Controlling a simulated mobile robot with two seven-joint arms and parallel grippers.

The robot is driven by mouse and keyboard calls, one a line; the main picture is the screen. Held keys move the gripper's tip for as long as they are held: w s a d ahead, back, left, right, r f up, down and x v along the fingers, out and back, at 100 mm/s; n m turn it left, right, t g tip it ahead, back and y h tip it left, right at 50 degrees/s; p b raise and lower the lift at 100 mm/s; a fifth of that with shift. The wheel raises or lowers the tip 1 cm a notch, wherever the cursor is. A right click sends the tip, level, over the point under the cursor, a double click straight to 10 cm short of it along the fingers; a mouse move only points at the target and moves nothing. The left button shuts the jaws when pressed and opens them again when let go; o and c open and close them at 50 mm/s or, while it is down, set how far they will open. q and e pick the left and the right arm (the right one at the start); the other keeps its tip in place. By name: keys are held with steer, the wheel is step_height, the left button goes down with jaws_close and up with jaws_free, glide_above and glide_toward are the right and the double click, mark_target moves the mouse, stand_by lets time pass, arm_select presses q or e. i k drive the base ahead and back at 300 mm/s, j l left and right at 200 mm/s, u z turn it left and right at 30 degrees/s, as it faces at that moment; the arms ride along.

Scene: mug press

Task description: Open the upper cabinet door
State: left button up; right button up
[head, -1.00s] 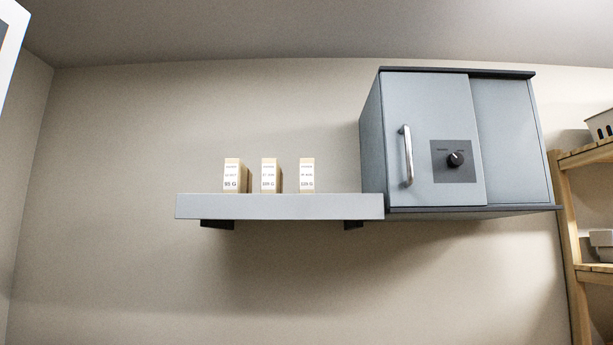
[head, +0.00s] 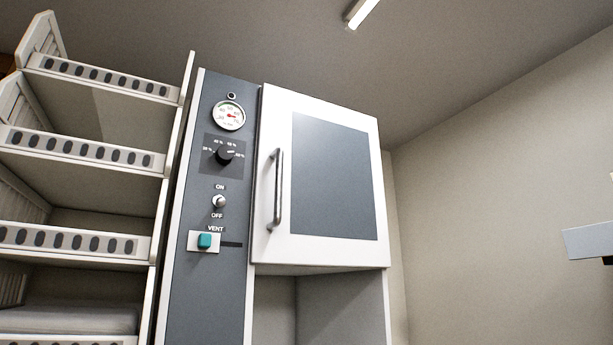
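The upper cabinet door (head: 334,180) is in the middle of the head view. It has a white frame around a grey panel and looks closed. A vertical metal handle (head: 278,189) is on its left side. Left of the door is a grey control panel (head: 212,290) with a gauge (head: 229,115), a black dial (head: 224,155), an ON/OFF switch (head: 219,201) and a teal VENT button (head: 204,241). Neither of my grippers is in view.
A white rack (head: 75,145) with several shelves stands at the left beside the cabinet. An open recess (head: 340,305) lies below the door. A grey shelf end (head: 590,240) shows at the right edge. A lamp (head: 361,13) is on the ceiling.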

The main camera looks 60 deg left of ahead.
mark_target(319, 199)
steer(key=u, duration=1.35)
